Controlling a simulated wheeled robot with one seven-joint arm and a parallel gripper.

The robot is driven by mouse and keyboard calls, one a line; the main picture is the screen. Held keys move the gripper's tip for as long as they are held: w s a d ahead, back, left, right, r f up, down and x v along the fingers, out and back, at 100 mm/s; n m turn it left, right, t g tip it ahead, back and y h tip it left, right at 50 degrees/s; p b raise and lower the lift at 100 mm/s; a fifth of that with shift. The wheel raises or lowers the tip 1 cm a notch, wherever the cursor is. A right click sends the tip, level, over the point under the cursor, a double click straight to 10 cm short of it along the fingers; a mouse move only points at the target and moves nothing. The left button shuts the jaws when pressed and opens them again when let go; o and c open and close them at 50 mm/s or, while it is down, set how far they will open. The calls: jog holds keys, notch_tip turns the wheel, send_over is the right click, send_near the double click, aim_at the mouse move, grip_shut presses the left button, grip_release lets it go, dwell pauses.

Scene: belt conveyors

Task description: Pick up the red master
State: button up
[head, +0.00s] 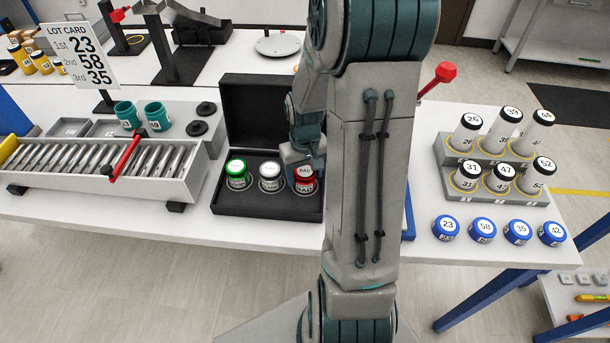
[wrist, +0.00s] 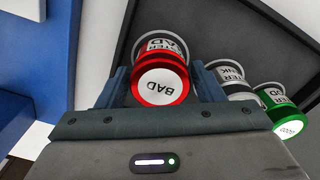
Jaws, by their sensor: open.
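The red master (head: 306,180) is a red canister with a white "BAD" label, standing in the right-hand place of the open black case (head: 265,207). My gripper (head: 303,165) is at it from above, and my arm hides part of its right side. In the wrist view the red master (wrist: 162,78) sits between the two blue-grey fingers of my gripper (wrist: 160,88), which are open, one on each side of it. I cannot tell whether either finger touches it.
A silver canister (head: 270,177) and a green canister (head: 238,175) stand left of the red one in the case. The raised case lid (head: 250,105) is behind them. A roller conveyor (head: 150,163) lies left. Several blue-capped canisters (head: 482,229) and a canister rack (head: 490,170) stand right.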

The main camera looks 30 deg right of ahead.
jog(key=shift+f, duration=0.55)
jog(key=c, duration=0.9)
jog(key=shift+r, duration=0.15)
